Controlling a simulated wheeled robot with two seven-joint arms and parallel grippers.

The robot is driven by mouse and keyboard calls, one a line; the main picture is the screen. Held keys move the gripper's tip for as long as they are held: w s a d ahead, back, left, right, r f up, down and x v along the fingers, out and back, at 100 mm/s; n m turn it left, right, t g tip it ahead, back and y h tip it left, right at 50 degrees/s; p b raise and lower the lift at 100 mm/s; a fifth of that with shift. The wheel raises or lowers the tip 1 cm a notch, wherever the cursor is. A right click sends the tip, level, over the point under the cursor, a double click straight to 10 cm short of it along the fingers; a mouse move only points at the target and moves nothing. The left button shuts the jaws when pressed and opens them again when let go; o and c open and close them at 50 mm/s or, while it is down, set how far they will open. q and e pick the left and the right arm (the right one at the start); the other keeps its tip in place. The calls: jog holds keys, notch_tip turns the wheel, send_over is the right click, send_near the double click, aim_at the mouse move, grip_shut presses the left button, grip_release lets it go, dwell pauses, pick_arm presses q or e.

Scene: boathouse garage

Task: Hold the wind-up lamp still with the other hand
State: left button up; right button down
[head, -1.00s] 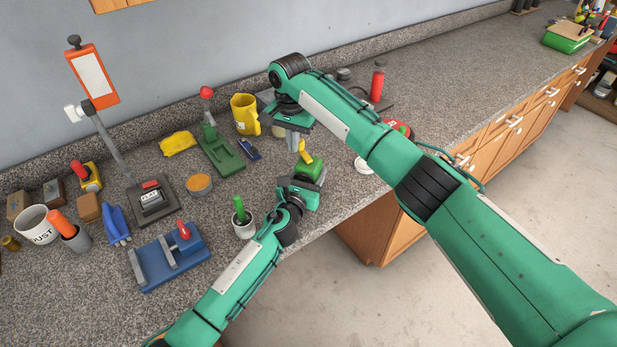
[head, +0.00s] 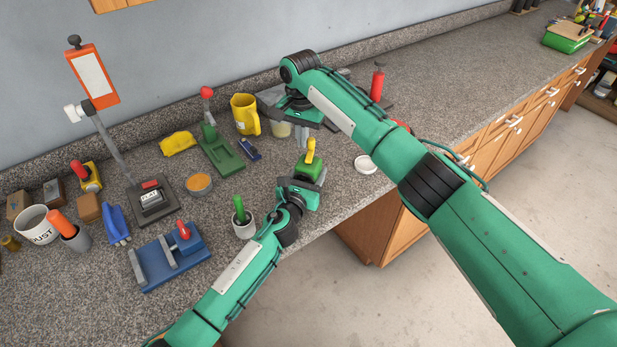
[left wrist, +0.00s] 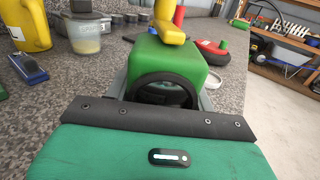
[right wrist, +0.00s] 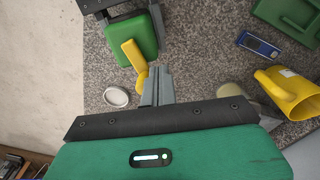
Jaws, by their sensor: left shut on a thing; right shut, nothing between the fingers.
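The wind-up lamp (head: 308,168) is a green block with a yellow crank (head: 310,150) on top. My left gripper (head: 304,186) is shut on the lamp's body near the counter's front edge. In the left wrist view the lamp (left wrist: 182,55) sits between the fingers, with a black ring facing the camera. My right gripper (head: 303,138) is shut and empty, above and behind the lamp. In the right wrist view its closed fingertips (right wrist: 157,82) are close beside the yellow crank (right wrist: 134,58); I cannot tell whether they touch.
A white lid (head: 365,164) lies right of the lamp. A yellow mug (head: 243,115), a blue object (head: 249,150) and a green-based tool (head: 222,152) stand left and behind. A white pot (head: 243,229) stands close to my left arm.

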aim_at(314, 139)
jog(key=shift+w+d, duration=0.2)
jog(key=shift+d, duration=0.35)
jog(key=shift+d, duration=0.1)
jog(key=shift+s+d, duration=0.1)
jog(key=shift+d, duration=0.8)
jog(key=shift+s+d, duration=0.55)
jog(key=shift+d, duration=0.35)
jog(key=shift+s, duration=0.1)
